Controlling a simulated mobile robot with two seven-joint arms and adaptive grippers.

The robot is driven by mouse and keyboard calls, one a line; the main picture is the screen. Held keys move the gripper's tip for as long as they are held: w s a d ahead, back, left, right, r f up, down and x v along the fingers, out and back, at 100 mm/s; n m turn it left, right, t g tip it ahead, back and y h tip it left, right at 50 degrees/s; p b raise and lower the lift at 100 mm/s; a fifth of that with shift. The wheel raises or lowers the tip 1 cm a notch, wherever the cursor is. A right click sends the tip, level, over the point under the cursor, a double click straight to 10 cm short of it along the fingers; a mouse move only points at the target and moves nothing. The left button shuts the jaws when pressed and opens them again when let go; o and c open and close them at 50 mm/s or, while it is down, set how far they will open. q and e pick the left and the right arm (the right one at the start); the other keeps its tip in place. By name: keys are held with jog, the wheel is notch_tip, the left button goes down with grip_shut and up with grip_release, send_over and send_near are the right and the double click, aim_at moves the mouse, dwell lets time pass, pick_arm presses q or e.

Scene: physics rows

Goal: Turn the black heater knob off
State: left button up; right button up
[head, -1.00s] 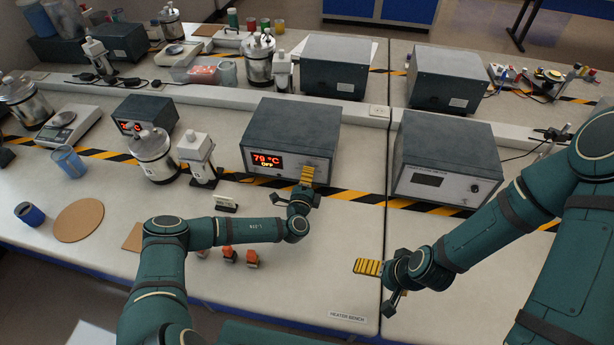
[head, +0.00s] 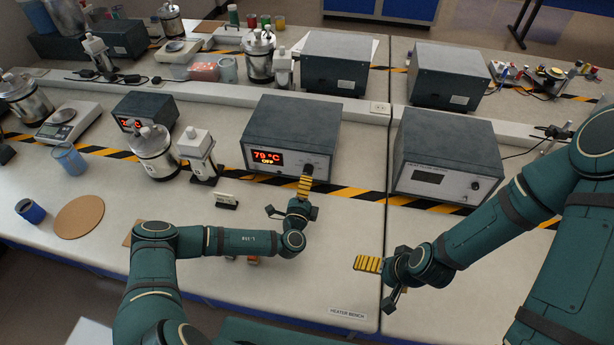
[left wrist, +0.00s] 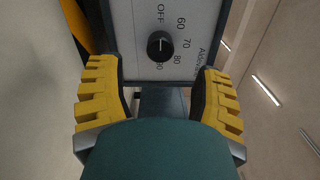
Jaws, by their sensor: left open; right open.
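The heater (head: 285,125) is a dark grey box on the bench, and its red display reads 79 °C with OFF below. Its black knob (head: 308,170) is at the right of the white front panel. In the left wrist view the knob (left wrist: 160,45) is ahead of my fingers, beside the marks OFF, 60, 70, 80 and 90. I cannot tell its pointer's direction for sure. My left gripper (head: 304,186) is open and empty in front of the panel; its yellow fingers (left wrist: 158,100) are apart from the knob. My right gripper (head: 370,266) is open and empty over the bench, at lower right.
A similar grey box (head: 447,150) stands right of the heater. A white bottle (head: 198,150) and a metal vessel (head: 152,150) stand to its left. The bench front is mostly clear.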

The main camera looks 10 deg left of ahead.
pick_arm(q)
jog(key=s, duration=0.6)
jog(key=shift+s, duration=0.25)
jog(key=shift+d, duration=0.1)
